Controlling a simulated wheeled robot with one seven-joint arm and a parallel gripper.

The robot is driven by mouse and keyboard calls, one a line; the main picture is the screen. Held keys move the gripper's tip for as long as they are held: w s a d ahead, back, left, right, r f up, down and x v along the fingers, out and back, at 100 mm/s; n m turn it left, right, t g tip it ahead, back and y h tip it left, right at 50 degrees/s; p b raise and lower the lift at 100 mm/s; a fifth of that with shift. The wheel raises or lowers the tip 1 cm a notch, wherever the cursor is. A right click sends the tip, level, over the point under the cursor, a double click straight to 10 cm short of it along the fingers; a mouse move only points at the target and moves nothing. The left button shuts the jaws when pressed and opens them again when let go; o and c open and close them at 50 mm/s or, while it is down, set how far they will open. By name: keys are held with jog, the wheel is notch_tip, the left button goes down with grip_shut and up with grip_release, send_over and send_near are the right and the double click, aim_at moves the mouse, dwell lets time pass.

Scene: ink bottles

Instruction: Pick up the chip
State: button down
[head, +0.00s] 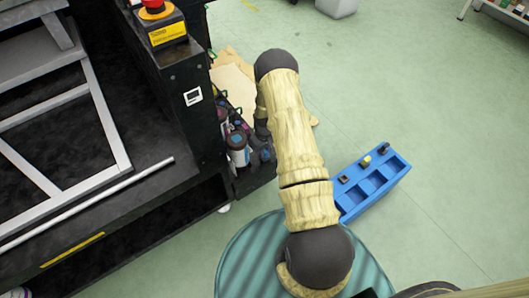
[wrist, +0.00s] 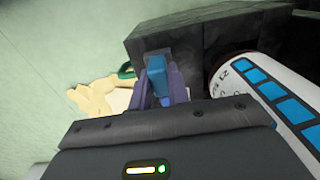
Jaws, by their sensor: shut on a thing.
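In the wrist view, my gripper (wrist: 160,88) has its two purple fingers close together, shut on a small blue piece that I take to be the chip (wrist: 157,72). The piece stands between the fingers, and its lower part is hidden by them and the gripper body. A white bottle (wrist: 245,73) with blue squares on its label lies close on the right, apart from the fingers. In the head view, my arm covers the fingers and the chip.
A dark box wall (wrist: 165,38) stands just beyond the fingers. In the head view, bottles (head: 238,150) stand beside the black machine (head: 185,100). A blue compartment tray (head: 395,172) with small pieces is right of my arm. Green floor (head: 430,100) is clear at right.

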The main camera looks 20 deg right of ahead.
aim_at(265, 150)
jog(key=shift+r, duration=0.15)
notch_tip(265, 150, up, 10)
jog(key=p, duration=0.3)
dwell(0.5)
